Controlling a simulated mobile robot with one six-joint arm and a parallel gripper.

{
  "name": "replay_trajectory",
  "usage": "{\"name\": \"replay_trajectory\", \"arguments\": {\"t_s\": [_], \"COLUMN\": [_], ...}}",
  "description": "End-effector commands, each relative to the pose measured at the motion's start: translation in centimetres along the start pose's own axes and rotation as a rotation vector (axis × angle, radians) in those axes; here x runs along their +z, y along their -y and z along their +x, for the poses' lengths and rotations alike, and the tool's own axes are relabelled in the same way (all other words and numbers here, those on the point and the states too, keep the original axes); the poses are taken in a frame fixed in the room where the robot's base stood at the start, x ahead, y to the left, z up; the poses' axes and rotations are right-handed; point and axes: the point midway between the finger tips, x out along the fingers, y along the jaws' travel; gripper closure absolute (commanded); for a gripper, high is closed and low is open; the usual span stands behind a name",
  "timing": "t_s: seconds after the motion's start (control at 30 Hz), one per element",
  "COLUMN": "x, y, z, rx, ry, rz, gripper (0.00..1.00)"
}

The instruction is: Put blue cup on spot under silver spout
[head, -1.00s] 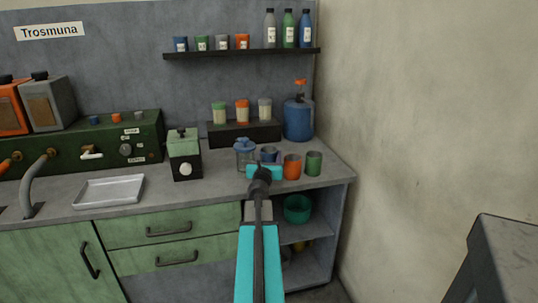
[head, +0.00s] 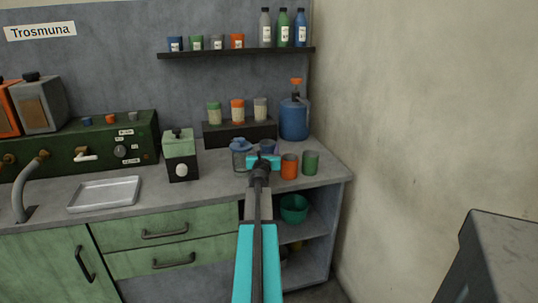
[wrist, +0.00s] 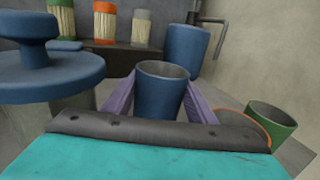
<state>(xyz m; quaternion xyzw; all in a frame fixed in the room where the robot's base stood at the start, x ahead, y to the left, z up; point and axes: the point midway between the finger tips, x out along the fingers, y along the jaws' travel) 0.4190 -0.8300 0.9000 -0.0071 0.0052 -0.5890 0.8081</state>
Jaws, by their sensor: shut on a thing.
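The blue cup (wrist: 160,92) stands upright between the purple fingers of my gripper (wrist: 160,100) in the wrist view, and the fingers are shut on it. Its lower part is hidden by my gripper. In the head view the blue cup (head: 267,146) shows just behind my gripper (head: 263,161), over the right part of the counter. A pale silver spout (head: 86,156) sticks out of the front of the green machine (head: 70,143) at the left. I cannot make out a marked spot beneath it.
A blue-lidded jar (head: 240,158) is close left of my gripper. An orange cup (head: 289,167) and a green cup (head: 311,162) stand close right. A green-topped grinder-like box (head: 180,157), a white tray (head: 104,193) and a grey curved tap (head: 22,190) lie toward the left.

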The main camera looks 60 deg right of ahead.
Motion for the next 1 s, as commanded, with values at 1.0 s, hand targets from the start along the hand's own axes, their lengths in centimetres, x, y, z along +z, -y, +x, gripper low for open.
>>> {"name": "replay_trajectory", "arguments": {"t_s": [1.0], "x": [-3.5], "y": [1.3], "z": [1.2], "rx": [-0.012], "ry": [0.0], "rz": [0.0], "gripper": [0.74]}}
